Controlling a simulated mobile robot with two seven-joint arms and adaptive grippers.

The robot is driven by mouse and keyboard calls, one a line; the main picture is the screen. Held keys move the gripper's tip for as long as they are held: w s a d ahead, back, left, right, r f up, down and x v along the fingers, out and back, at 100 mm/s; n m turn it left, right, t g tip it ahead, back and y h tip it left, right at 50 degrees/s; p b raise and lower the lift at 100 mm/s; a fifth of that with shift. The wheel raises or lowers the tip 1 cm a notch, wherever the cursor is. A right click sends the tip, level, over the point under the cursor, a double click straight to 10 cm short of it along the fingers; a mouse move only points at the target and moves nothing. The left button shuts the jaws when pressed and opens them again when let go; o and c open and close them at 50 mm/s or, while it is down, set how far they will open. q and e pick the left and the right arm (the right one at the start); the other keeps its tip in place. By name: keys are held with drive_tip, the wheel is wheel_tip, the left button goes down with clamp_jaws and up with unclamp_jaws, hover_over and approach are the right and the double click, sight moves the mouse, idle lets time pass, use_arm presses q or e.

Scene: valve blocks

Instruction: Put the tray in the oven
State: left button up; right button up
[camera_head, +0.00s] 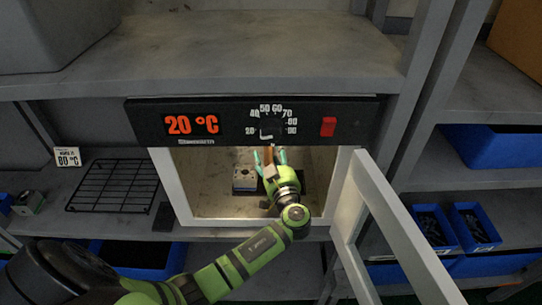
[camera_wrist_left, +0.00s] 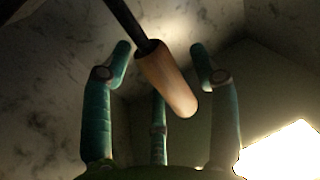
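The oven (camera_head: 230,110) has a black panel showing 20 °C, and its white-framed door (camera_head: 400,235) stands open to the right. My left gripper (camera_head: 270,158) is inside the lit oven, with green fingers. In the left wrist view its fingers (camera_wrist_left: 165,75) are spread around a wooden handle (camera_wrist_left: 168,80) on a dark rod, with visible gaps. The handle also shows in the head view (camera_head: 268,152). A grey metal block (camera_head: 245,180) sits inside the oven, left of the gripper. My right gripper is out of view.
Blue bins (camera_head: 475,225) stand on the right shelves beyond the door. A red switch (camera_head: 328,126) is on the panel.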

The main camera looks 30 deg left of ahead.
use_arm(q)
drive_tip(key=shift+r, duration=0.15)
drive_tip(key=shift+r, duration=0.15)
drive_tip(key=b+v, duration=0.4)
drive_tip(key=v, duration=0.8)
